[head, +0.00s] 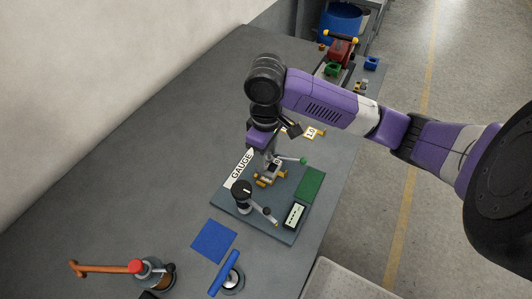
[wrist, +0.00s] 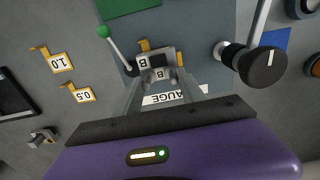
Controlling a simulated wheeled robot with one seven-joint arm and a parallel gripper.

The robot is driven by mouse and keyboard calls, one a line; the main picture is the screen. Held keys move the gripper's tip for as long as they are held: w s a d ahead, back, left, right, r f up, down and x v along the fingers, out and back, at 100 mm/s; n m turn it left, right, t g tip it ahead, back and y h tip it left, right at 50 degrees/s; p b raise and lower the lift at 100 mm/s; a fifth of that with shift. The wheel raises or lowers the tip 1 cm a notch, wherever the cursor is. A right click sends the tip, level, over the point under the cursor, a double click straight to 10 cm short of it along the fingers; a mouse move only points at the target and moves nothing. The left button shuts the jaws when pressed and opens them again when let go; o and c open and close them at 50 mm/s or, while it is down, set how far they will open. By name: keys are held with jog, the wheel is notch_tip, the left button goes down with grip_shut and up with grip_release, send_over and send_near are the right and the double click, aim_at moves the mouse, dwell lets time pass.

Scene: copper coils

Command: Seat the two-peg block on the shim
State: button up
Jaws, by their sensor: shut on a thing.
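My gripper (wrist: 157,82) is shut on a small grey block (wrist: 160,73) marked B, over the gauge plate. Another B marking shows right beside it on a pale grey surface (wrist: 142,61); I cannot tell whether this is the same piece. In the head view my gripper (head: 271,164) is low over yellow-brown parts (head: 266,181) on the plate. The block's pegs and underside are hidden, so I cannot tell whether it touches what is below. Yellow-edged tags marked 1.0 (wrist: 61,63) and 0.5 (wrist: 84,95) lie apart from the gripper; no shim is clearly visible under the block.
The gauge plate (head: 228,200) carries a green-knobbed lever (head: 303,161), a black-knobbed post (head: 241,190), a green pad (head: 310,184) and a display (head: 294,215).

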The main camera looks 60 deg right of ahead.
jog(key=shift+f+b, duration=1.05)
jog(key=shift+f, duration=0.5)
dwell(0.9)
jog(key=o, duration=2)
jog(key=shift+r+p, duration=2.95)
jog(key=shift+r, duration=0.6)
